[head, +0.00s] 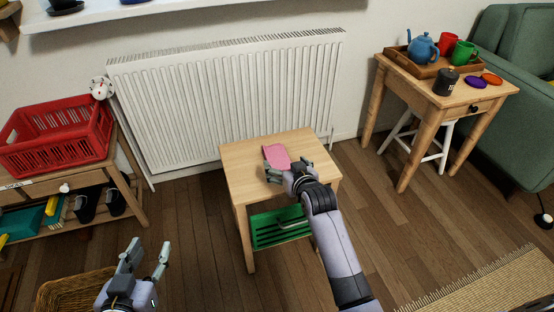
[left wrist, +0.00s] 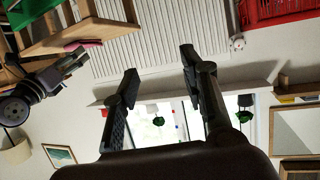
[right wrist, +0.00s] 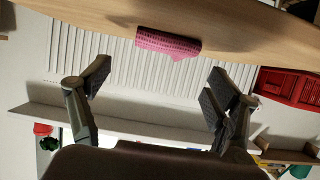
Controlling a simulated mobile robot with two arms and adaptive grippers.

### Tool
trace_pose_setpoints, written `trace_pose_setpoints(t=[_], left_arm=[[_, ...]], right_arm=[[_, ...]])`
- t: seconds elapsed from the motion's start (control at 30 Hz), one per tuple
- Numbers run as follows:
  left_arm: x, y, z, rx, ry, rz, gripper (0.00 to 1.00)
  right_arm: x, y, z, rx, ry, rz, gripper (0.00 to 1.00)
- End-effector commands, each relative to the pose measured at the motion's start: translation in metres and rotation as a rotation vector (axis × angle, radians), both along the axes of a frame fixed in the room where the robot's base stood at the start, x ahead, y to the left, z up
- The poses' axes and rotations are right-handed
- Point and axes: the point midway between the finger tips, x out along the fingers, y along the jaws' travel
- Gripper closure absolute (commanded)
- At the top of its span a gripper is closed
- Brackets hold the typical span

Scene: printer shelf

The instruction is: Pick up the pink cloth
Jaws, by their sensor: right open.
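The pink cloth (head: 276,156) lies on the small wooden table (head: 243,170). In the right wrist view, the cloth (right wrist: 167,43) is a ribbed pink strip on the tabletop, beyond the gap between the fingers. My right gripper (head: 286,174) is open over the table, close to the cloth's near side; its fingers hide part of the cloth in the head view. Nothing is between its fingers (right wrist: 160,88). I cannot tell whether they touch the cloth. My left gripper (head: 148,250) is open and empty, low at the left, apart from the table.
A green slatted crate (head: 280,228) sits under the table. A white radiator (head: 230,95) stands behind it. A red basket (head: 60,140) is on the left shelf; a wicker basket (head: 75,291) is near my left gripper. A side table (head: 440,98) bears a teapot tray at right.

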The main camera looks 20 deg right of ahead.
Motion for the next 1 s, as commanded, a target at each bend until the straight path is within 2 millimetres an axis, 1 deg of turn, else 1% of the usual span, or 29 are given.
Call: trace_pose_setpoints(t=[0.03,0.13,0.37,0.47,0.7,0.9,1.0], left_arm=[[0.004,-0.002,0.005,-0.010,-0.043,-0.003,0.60],[0.008,-0.005,0.018,-0.026,-0.107,-0.006,0.60],[0.012,-0.008,0.031,-0.043,-0.177,-0.012,0.60],[0.015,-0.011,0.043,-0.061,-0.247,-0.016,0.60],[0.017,-0.018,0.089,-0.125,-0.494,-0.031,0.60],[0.008,-0.021,0.126,-0.179,-0.692,-0.042,0.60],[0.003,-0.021,0.138,-0.198,-0.763,-0.046,0.60]], right_arm=[[0.005,0.000,-0.003,0.000,0.000,0.000,0.18],[0.011,0.000,-0.006,0.000,0.000,0.000,0.18],[0.016,0.001,-0.007,0.000,0.000,0.000,0.18],[0.021,0.001,-0.011,0.000,0.000,0.000,0.18],[0.038,0.003,-0.019,0.001,-0.001,-0.001,0.18],[0.052,0.004,-0.025,0.001,0.000,-0.001,0.18],[0.057,0.004,-0.027,0.001,0.001,0.000,0.18]])
